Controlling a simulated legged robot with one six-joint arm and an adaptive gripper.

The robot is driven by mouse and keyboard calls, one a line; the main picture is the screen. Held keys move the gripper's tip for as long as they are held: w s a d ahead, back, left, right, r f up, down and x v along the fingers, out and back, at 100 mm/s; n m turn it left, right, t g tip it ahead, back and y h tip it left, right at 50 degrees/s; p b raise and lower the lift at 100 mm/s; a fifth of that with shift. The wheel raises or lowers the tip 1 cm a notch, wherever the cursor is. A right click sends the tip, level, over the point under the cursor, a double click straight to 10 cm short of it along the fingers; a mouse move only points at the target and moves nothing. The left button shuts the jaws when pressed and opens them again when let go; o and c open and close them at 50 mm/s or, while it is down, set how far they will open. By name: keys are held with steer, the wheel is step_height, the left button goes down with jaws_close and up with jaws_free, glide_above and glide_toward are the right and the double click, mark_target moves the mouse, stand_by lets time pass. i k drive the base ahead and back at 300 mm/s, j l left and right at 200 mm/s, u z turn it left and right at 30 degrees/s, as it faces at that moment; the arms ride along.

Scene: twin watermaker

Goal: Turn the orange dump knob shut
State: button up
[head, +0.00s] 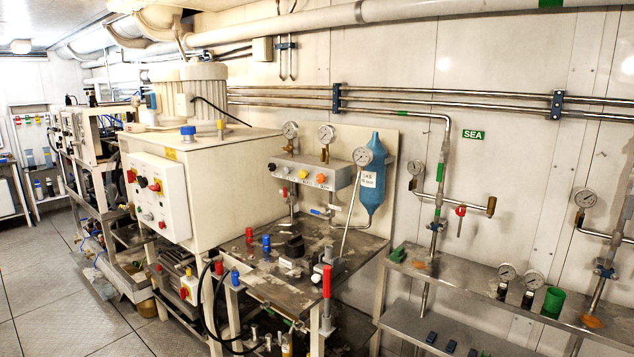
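My gripper is not in view.
A blue cylinder (371,185) stands right of the box. A white cabinet (235,185) is at left. The floor (60,290) at left is open.

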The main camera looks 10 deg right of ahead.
mark_target(320, 177)
steer(key=i, duration=2.35)
